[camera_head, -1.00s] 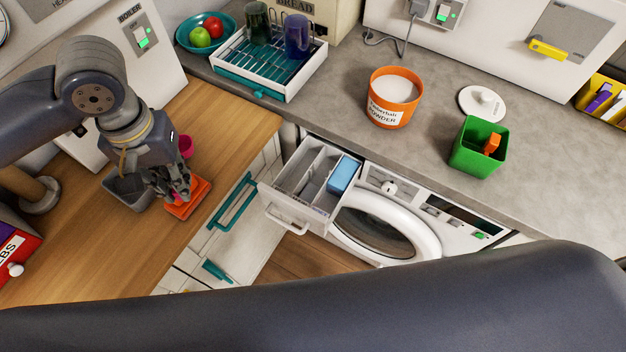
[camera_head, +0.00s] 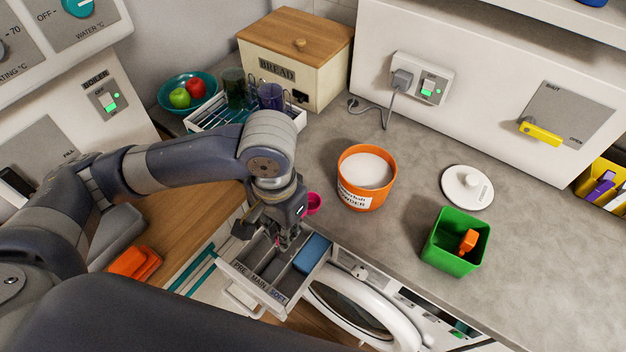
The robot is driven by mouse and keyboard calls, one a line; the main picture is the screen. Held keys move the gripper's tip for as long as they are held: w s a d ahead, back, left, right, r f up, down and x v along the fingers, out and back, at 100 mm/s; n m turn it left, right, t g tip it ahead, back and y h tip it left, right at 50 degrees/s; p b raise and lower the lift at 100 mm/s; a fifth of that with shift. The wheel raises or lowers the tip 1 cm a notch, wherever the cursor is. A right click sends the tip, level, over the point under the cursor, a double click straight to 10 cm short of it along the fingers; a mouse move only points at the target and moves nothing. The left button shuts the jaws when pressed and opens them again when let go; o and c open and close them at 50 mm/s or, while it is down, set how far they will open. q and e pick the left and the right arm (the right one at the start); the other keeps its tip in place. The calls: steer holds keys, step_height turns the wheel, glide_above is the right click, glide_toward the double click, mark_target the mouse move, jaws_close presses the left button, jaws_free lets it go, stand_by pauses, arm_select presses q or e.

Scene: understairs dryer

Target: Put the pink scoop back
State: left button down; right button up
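The pink scoop (camera_head: 313,203) shows beside my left gripper (camera_head: 285,238), on its right, over the edge of the open dispenser drawer (camera_head: 270,297). My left gripper points down and appears shut on the scoop, though its fingers hide the handle. The orange powder tub (camera_head: 352,195) stands open on the grey worktop, right of and behind the scoop, with white powder inside. Its round white lid (camera_head: 460,190) lies apart to the right. My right gripper is out of view.
A green bin (camera_head: 440,258) holding an orange item (camera_head: 468,241) stands to the right. A blue insert (camera_head: 312,252) fills one drawer compartment. An orange object (camera_head: 135,262) lies on the wooden counter.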

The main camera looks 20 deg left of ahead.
arm_select(q)
steer(key=w, duration=0.4)
steer(key=w+a+p, duration=0.1)
steer(key=w, duration=0.3)
steer(key=w+f+p, duration=0.1)
steer(key=w, duration=0.2)
steer(key=shift+w+a, duration=0.3)
steer(key=shift+w, duration=0.1)
steer(key=shift+w+a+f, duration=0.15)
steer(key=shift+w, duration=0.35)
step_height(320, 180, down, 3)
steer(key=shift+f+p, duration=0.2)
steer(key=shift+p, duration=0.35)
steer(key=shift+f, duration=0.15)
steer(key=c, duration=1.6)
jaws_free()
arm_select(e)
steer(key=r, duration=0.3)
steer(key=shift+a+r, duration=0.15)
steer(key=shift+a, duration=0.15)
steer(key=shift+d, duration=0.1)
